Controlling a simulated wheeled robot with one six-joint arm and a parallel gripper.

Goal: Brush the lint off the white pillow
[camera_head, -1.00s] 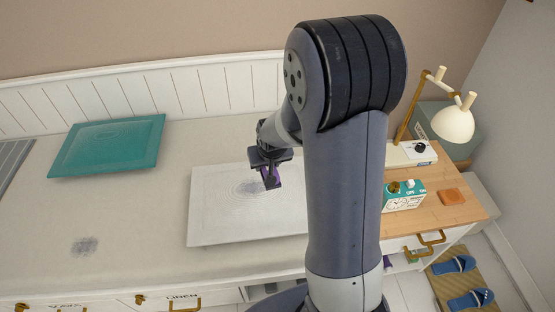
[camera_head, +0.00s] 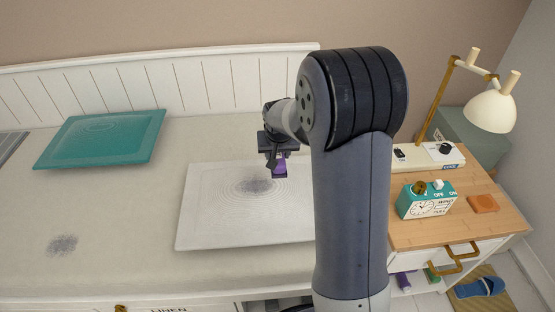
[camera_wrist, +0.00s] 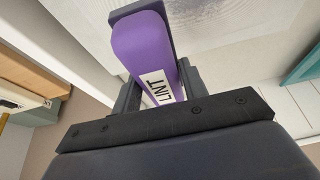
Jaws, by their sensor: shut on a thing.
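The white pillow (camera_head: 215,225) lies on the pale bed, with a grey lint patch (camera_head: 253,185) near its middle, among faint rings. My gripper (camera_head: 279,158) is over the back right part of the pillow, shut on a purple lint brush (camera_head: 280,168). In the wrist view the brush (camera_wrist: 140,42) shows a white "LINT" label between the fingers (camera_wrist: 158,88). The ringed pillow surface (camera_wrist: 225,28) is beyond it. I cannot tell whether the brush touches the pillow. My arm hides the pillow's right side.
A teal pillow (camera_head: 105,140) lies at the back left. Another grey patch (camera_head: 62,245) is on the bed (camera_head: 110,220). At the right, a wooden-topped nightstand (camera_head: 430,232) holds a teal clock (camera_head: 426,203), an orange block (camera_head: 483,203) and a lamp (camera_head: 490,110).

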